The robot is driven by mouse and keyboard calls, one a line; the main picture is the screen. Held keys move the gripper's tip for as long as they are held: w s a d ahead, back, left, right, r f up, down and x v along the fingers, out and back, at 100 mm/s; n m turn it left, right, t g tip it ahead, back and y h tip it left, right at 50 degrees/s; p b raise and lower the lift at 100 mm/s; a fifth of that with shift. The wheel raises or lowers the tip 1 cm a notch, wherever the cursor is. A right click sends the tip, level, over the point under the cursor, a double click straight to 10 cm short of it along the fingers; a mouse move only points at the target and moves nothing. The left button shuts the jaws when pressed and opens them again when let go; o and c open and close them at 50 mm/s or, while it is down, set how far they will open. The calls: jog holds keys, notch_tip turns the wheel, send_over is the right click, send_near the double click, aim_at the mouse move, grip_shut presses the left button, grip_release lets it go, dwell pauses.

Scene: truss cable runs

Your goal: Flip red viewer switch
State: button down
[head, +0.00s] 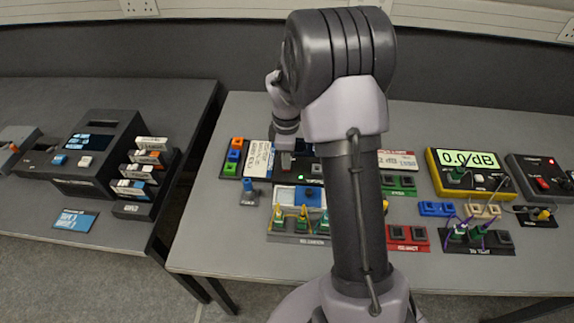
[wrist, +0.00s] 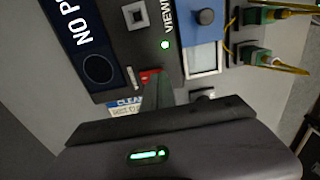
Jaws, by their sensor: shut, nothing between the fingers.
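The red viewer switch (wrist: 149,75) shows in the wrist view at the lower edge of a dark viewer panel (wrist: 175,70) lettered "VIEW". A green light (wrist: 165,45) glows on that panel. My gripper (wrist: 156,82) is shut and empty, its fingertips right at the red switch and partly covering it; I cannot tell whether they touch. Which way the switch is tipped is hidden. In the head view my gripper (head: 287,165) points down over the viewer box (head: 311,172), which my arm partly hides.
A blue unit with a pale screen (head: 297,197) and several yellow-cabled green plugs stand in front of the viewer. A small grey-blue block (head: 249,193) lies left. Right of my arm are green sockets, red sockets (head: 407,238), a yellow meter (head: 468,172) and another red switch (head: 542,184).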

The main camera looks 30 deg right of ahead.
jog(key=shift+f+b, duration=0.3)
jog(key=shift+f, duration=0.3)
notch_tip(320, 180, up, 7)
jog(key=p, duration=0.6)
jog(key=shift+r+p, duration=0.15)
jog(key=shift+p, duration=0.25)
